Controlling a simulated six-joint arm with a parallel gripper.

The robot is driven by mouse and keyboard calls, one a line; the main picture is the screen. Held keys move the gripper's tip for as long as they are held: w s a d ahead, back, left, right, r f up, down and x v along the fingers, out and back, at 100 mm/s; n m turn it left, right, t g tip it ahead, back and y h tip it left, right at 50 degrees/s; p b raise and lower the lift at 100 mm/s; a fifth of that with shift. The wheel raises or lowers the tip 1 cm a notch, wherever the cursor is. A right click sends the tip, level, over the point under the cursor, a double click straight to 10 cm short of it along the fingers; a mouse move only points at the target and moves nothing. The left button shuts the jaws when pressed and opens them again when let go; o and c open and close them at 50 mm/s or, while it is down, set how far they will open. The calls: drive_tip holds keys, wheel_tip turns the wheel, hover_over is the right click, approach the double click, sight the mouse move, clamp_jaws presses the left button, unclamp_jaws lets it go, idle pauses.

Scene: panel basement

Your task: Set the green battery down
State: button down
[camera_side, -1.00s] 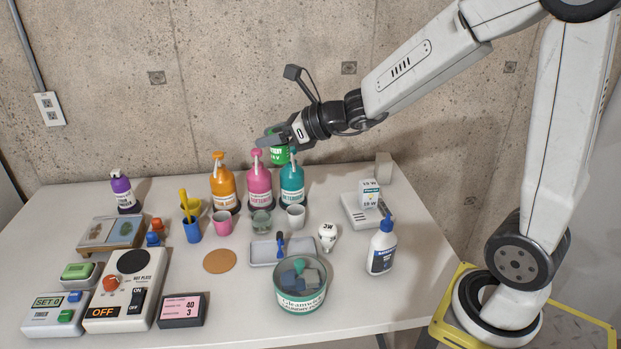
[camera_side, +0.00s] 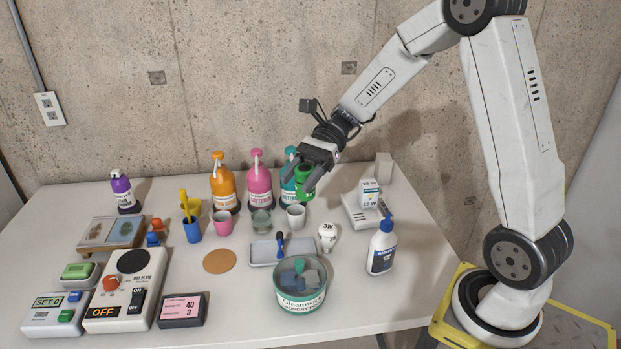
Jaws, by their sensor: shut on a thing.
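The green battery (camera_side: 305,184) is held in my gripper (camera_side: 305,181), whose jaws are shut on it. The gripper points down and to the left, above the back right part of the table. In this view the battery overlaps the teal pump bottle (camera_side: 288,182), which is partly hidden behind the gripper and battery. The fingers cover part of the battery. I cannot tell exactly how high the battery is above the table (camera_side: 345,285).
A scale (camera_side: 358,213) bearing a white box (camera_side: 369,192) is at right. A tub (camera_side: 300,297) and a blue-capped bottle (camera_side: 382,252) stand nearer. Bare table shows between bulb and scale.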

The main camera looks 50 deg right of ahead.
drive_tip(key=s+d+f+n+g+h, duration=0.3)
drive_tip(key=s+d+n+g+h, duration=0.6)
drive_tip(key=s+d+n+g, duration=0.3)
drive_tip(key=s+d+r+n+h, duration=0.4)
drive_tip(key=d+n+h, duration=0.1)
drive_tip(key=d, duration=0.2)
drive_tip(key=s+d+r+n+h, duration=0.4)
drive_tip(key=d+n+h, duration=0.1)
drive_tip(key=d, duration=0.3)
wheel_tip(320, 180, down, 22)
drive_tip(key=shift+a+r+g, duration=0.2)
drive_tip(key=shift+r+g, duration=0.05)
drive_tip(key=shift+g, duration=0.15)
drive_tip(key=shift+f, duration=0.25)
drive_tip(key=shift+f, duration=3.15)
drive_tip(key=shift+f, duration=0.55)
